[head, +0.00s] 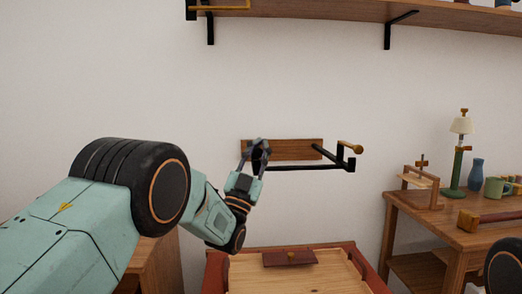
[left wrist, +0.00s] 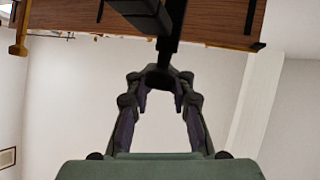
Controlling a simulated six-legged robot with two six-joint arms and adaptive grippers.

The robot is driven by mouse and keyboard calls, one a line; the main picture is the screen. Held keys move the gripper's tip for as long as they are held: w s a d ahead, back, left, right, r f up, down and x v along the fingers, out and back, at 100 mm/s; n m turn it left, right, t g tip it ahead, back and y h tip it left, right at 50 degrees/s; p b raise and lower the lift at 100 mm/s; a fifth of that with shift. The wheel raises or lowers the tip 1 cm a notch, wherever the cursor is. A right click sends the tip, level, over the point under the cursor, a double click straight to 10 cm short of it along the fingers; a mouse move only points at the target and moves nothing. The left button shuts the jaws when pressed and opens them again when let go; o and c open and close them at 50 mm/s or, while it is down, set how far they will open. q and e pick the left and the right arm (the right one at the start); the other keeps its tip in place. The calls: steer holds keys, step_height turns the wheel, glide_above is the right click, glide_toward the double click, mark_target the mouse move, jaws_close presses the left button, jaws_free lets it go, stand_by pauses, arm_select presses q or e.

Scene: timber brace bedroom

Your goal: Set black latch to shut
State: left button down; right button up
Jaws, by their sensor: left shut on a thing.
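The black latch (head: 310,168) is a black bar fixture on a wooden wall board (head: 290,149). Its bar runs sideways in front of the board, and its right end has a short upright with a brass knob (head: 350,147). My left gripper (head: 258,150) is at the left end of the board, over the latch's left end. In the left wrist view the left fingers (left wrist: 160,75) close together on a black part (left wrist: 170,45) that comes down from the top. The fingers hide the exact grip point. My right gripper is not in view.
A wooden shelf (head: 290,14) on black brackets is above. Below stands a light wooden surface with a red-brown frame (head: 350,247). At right, a wooden table (head: 430,214) holds a lamp (head: 459,150), blue vase (head: 476,174) and green mug (head: 494,187). The wall right of the latch is clear.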

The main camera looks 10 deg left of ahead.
arm_select(q)
steer(key=shift+a+f+y, duration=0.1)
steer(key=shift+f+y, duration=0.2)
steer(key=shift+f, duration=0.6)
steer(key=c, duration=1.6)
jaws_free()
steer(key=shift+s, duration=0.1)
steer(key=o, duration=0.3)
steer(key=shift+a+r, duration=0.1)
steer(key=shift+a, duration=0.15)
steer(key=shift+o, duration=0.6)
steer(key=shift+d, duration=0.25)
steer(key=shift+r, duration=0.2)
steer(key=v, duration=1.2)
steer(key=shift+f, duration=0.15)
